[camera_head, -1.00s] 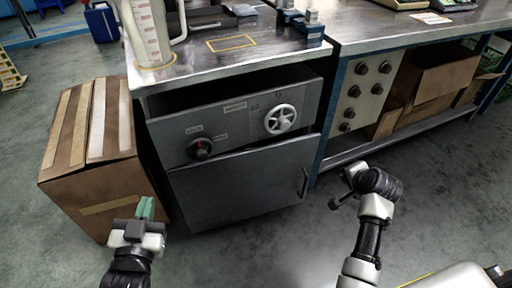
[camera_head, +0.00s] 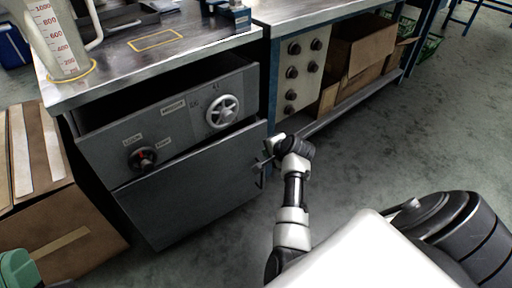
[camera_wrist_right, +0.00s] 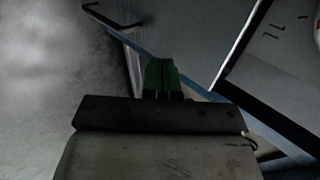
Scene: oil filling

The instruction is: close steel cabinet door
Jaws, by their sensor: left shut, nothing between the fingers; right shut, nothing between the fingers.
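The grey steel cabinet's door (camera_head: 190,185) is under a drawer front with a red-black knob and a wheel handle. The door lies close to the cabinet front; I cannot tell whether a small gap is left. Its dark handle (camera_head: 261,174) is at its right edge, and also shows in the right wrist view (camera_wrist_right: 112,15). My right gripper (camera_head: 270,150) is beside the door's right edge, above the handle. Its green fingertips (camera_wrist_right: 162,75) are together and empty; contact with the door is unclear.
The drawer (camera_head: 170,115) above the door stands pulled out. A cardboard box (camera_head: 75,250) is on the floor left of the cabinet. A blue-legged bench (camera_head: 340,90) with boxes on its shelf is to the right. The floor right of the cabinet is clear.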

